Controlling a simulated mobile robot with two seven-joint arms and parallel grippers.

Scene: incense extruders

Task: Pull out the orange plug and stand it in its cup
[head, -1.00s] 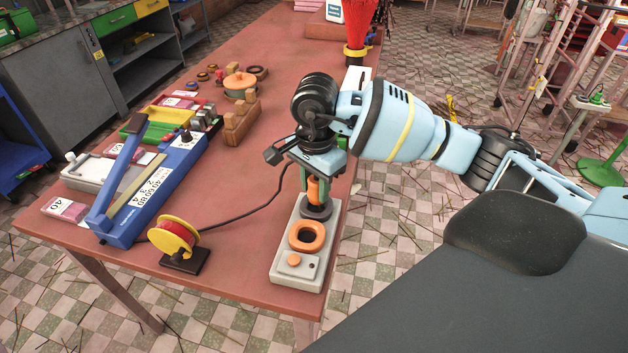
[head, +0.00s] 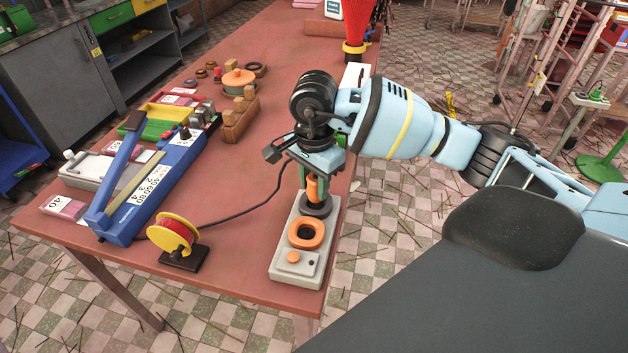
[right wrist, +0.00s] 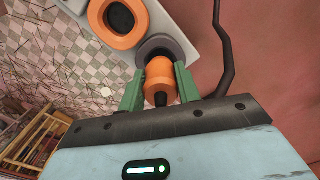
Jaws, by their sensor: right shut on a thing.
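The orange plug (head: 313,188) stands upright at the dark grey ring socket (head: 317,210) on the far half of a pale grey block (head: 281,257). My right gripper (head: 312,182) points down from above and is shut on the plug. In the right wrist view, the green fingers (right wrist: 158,90) sit on either side of the plug (right wrist: 159,70), which has a dark tip toward the gripper. The plug's lower end is hidden at the socket (right wrist: 172,46). The orange ring-shaped cup (head: 293,233), with a dark opening, is beside the socket and empty. My left gripper is not in view.
A yellow reel of red thread (head: 172,229) stands left of the block, and a dark cable (head: 245,212) runs from near it toward the gripper. A blue lever tool (head: 127,222) and wooden blocks (head: 238,118) lie farther left. The block is close to the table's right edge.

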